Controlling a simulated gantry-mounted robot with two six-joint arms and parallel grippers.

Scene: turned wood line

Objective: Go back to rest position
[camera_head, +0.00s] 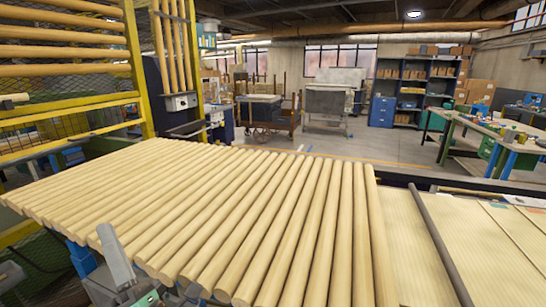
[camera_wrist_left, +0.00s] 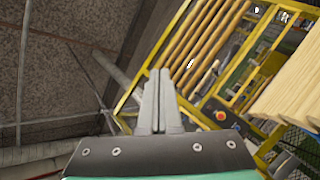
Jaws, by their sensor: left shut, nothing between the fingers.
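My left gripper (camera_head: 106,234) shows at the lower left of the head view, in front of the near ends of a row of round wooden rods (camera_head: 200,205). Its grey fingers point upward. In the left wrist view the gripper (camera_wrist_left: 160,74) is shut, its two fingers side by side with nothing between them. The ends of pale rods (camera_wrist_left: 285,95) show at the right of that view, apart from the fingers. My right gripper is not in view.
A yellow frame (camera_head: 139,60) with horizontal rods stands at the left. A light slatted surface with a dark bar (camera_head: 440,245) lies at the right. Workbenches (camera_head: 490,135), carts and shelves (camera_head: 415,90) stand farther back across open floor (camera_head: 360,145).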

